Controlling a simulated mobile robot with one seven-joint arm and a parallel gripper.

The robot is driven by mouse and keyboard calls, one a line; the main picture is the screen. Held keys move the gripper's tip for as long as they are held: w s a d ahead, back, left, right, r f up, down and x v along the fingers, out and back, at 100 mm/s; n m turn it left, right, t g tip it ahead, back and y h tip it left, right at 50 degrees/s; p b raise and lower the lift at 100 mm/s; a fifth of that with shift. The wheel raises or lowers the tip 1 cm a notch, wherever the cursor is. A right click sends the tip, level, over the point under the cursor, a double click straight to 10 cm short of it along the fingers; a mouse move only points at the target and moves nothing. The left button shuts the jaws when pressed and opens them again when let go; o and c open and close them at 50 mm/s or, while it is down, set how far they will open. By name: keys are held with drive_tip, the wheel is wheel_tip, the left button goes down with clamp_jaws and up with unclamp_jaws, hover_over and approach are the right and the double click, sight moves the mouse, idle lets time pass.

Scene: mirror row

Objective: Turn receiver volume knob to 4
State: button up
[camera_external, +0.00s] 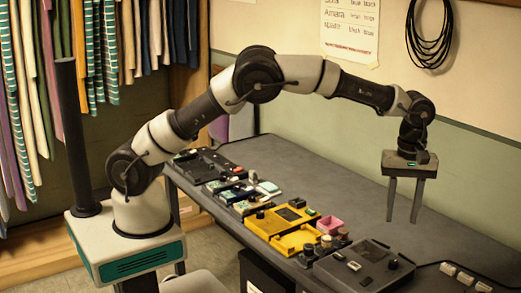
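My gripper (402,216) hangs at the right with its two long fingers pointing down, apart and empty. It is above the desk (300,160), not visibly touching anything. A dark grey box (362,268) with a light small part and a dark round knob (393,264) on top sits at the desk's front edge, below my gripper in the picture. It may be the receiver, but no label can be read. A yellow unit (290,238) to its left also bears a dark knob (260,214). The knob markings and settings are too small to read.
A dark device (205,164) and small boards lie farther left. Light blocks (466,279) sit at the right front. The desk's back strip is clear.

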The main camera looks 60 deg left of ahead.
sight(394, 262)
wheel_tip(394, 262, down, 13)
drive_tip(key=shift+f+b, duration=0.2)
drive_tip(key=shift+b, duration=0.3)
drive_tip(key=shift+c, duration=0.4)
clamp_jaws()
